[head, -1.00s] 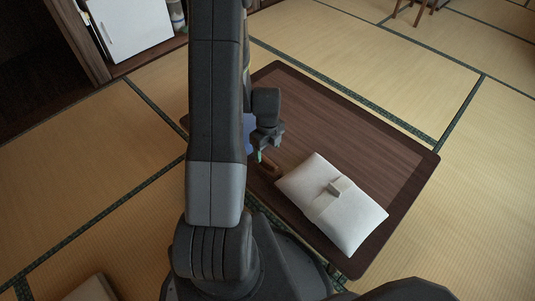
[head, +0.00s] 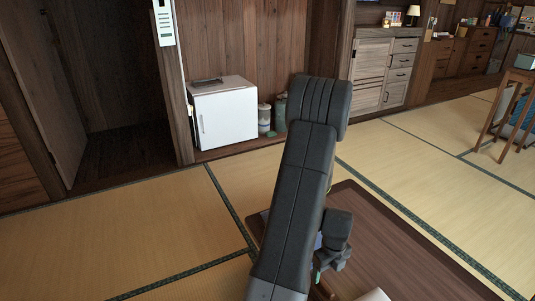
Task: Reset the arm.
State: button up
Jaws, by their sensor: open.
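My arm rises through the middle of the head view, its upper part bent over near the white cabinet in the picture. My gripper (head: 323,270) shows small and partly hidden beside the arm, over the left part of the low dark wooden table (head: 390,258). I see no object held in it. A white cloth-like bundle (head: 374,296) lies on the table, mostly cut off by the bottom edge. A small brown thing (head: 322,292) is just below the gripper, largely hidden by the arm. A bluish thing beside the gripper is mostly covered.
A small white fridge-like box (head: 224,115) stands against the back wall, with green containers (head: 279,112) beside it. Drawers and cabinets (head: 388,68) line the far right wall. A wooden stool or table (head: 510,105) stands at right. Tatami floor (head: 150,225) is open at left.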

aim_at(325, 284)
notch_tip(325, 284, down, 9)
jog(key=b, duration=0.3)
jog(key=shift+r+p, duration=0.85)
jog(key=shift+r, duration=1.2)
